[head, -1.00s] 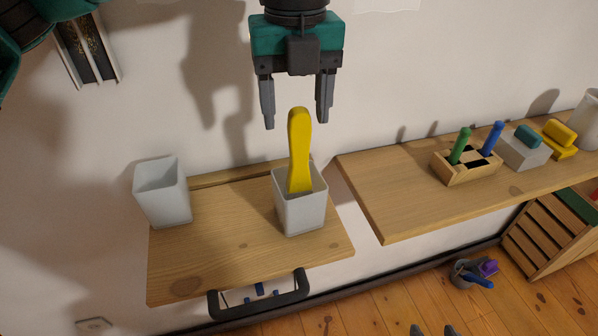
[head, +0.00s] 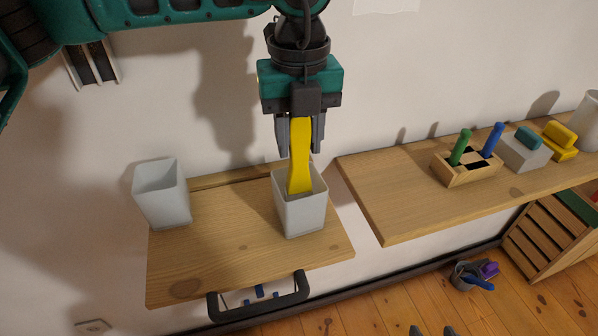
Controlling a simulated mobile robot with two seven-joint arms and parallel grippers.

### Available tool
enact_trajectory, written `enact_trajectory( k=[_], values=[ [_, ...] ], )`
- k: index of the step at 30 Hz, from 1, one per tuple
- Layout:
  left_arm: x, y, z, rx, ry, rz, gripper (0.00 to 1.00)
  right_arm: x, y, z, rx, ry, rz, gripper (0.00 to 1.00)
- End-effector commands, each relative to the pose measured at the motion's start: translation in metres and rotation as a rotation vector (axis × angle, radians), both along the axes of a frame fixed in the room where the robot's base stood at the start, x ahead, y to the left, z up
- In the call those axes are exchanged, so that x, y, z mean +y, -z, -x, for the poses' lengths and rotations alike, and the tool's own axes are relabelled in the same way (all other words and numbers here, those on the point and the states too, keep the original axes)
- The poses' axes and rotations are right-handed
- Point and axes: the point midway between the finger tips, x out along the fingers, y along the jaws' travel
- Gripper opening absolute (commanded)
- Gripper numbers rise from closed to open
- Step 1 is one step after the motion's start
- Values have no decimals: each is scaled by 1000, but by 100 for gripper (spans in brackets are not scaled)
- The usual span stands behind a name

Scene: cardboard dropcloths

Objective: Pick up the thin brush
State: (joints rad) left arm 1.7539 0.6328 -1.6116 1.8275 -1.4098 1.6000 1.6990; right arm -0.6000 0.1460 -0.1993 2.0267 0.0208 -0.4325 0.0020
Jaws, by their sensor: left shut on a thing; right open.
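A brush with a yellow handle (head: 299,165) stands upright in a white square cup (head: 303,214) on the left wooden shelf. Its lower end is hidden inside the cup. My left gripper (head: 300,146) points down from above, its fingers on either side of the upper handle, shut on it. The brush is still partly in the cup. Only the two tips of my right gripper (head: 433,331) show at the bottom edge; they are apart with nothing between them.
An empty white cup (head: 163,193) stands left on the same shelf (head: 229,253). The right shelf (head: 399,205) carries a wooden holder (head: 463,174) with green and blue handles, a grey block (head: 523,154) and a yellow block (head: 560,142). A dark handle bar (head: 262,307) sits below the left shelf.

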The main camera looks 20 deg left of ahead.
Motion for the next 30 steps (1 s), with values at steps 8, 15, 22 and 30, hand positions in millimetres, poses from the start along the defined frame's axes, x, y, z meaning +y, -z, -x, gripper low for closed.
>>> enact_trajectory(
  k=[8,15,22,30],
  values=[
    [0,0,0,0,0,0,3,0,0,0,1,0,0,56],
    [0,-1,0,-1,0,0,2,0,1,1,2,1,1,56],
    [0,-15,0,-3,0,1,2,-1,0,2,5,1,1,56],
    [-1,-67,0,-4,0,1,2,-3,-3,3,4,3,6,56]
  ],
)
